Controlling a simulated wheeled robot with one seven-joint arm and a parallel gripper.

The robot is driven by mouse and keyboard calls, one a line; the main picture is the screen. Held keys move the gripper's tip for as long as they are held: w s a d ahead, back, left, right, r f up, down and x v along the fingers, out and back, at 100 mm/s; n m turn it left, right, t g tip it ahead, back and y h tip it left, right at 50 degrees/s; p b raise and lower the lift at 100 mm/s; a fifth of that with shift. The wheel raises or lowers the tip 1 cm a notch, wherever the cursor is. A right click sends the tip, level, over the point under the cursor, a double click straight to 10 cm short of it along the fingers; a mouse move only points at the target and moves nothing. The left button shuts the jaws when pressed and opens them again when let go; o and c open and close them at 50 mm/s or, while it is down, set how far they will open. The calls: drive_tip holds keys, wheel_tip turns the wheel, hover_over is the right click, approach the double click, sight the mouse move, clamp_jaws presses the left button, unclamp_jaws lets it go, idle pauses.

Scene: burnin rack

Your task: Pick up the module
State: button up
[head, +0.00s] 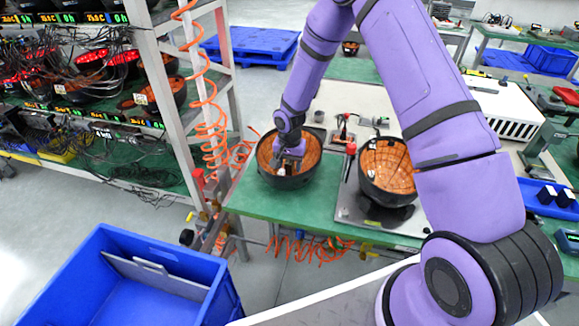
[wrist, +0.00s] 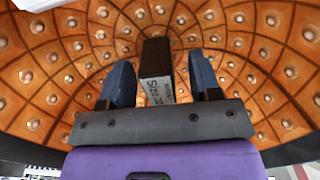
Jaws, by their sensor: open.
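The module (wrist: 156,62) is a dark block with a pale printed label, standing inside an orange-lined, studded black bowl (wrist: 60,75). In the wrist view my gripper (wrist: 165,75) is open, with one blue-grey finger on each side of the module. I cannot tell whether either finger touches it. In the head view my gripper (head: 288,165) reaches down into the left bowl (head: 312,160) on the green bench. The module is mostly hidden there by my gripper.
A second orange-lined bowl (head: 388,166) sits on a metal stand to the right. A white rack post (head: 165,85) and coiled orange hose (head: 205,90) stand at the left. A blue bin (head: 75,275) is on the floor in front. The green bench (head: 262,202) has clear room before the left bowl.

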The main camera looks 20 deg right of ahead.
drive_tip(key=c, duration=1)
drive_tip(key=shift+r, duration=0.1)
